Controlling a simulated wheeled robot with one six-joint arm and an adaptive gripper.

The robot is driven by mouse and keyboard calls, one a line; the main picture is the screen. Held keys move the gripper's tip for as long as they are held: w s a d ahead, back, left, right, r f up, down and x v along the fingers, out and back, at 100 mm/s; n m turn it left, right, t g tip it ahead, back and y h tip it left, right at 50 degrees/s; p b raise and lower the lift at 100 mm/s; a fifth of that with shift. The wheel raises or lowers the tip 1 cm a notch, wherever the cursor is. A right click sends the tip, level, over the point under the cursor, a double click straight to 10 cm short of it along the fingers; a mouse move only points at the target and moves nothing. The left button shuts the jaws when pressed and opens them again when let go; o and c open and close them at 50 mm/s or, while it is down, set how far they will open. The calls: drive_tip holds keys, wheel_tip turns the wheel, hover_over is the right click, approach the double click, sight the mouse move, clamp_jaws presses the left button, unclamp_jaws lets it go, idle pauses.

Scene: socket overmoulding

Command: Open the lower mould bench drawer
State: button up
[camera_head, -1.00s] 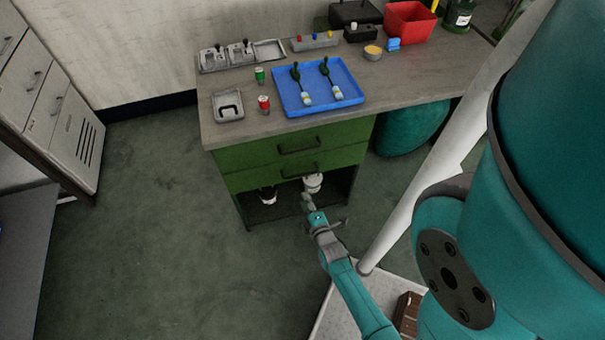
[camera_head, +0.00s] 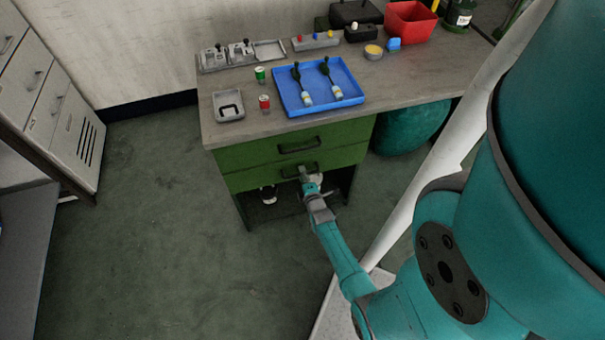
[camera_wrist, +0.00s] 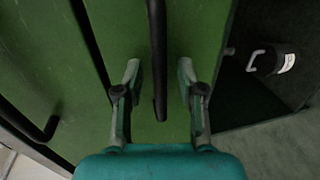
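The green mould bench has two drawers, one above the other. The lower drawer (camera_head: 245,178) is shut, its front flush with the bench. Its dark bar handle (camera_head: 290,171) is partly hidden by my gripper (camera_head: 306,174) in the head view. In the wrist view the handle (camera_wrist: 158,50) runs between the two fingers of my gripper (camera_wrist: 159,72). The fingers are apart, one on each side of the handle, with a gap visible on both sides. The upper drawer (camera_head: 260,153) is shut too, and its handle (camera_wrist: 40,130) shows at the left of the wrist view.
A blue tray (camera_head: 318,107) and two cans stand on the bench top. The floor left of the bench is clear.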

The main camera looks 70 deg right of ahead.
drive_tip(key=shift+w+d+f, duration=0.1)
drive_tip(key=shift+w+d, duration=0.25)
clamp_jaws()
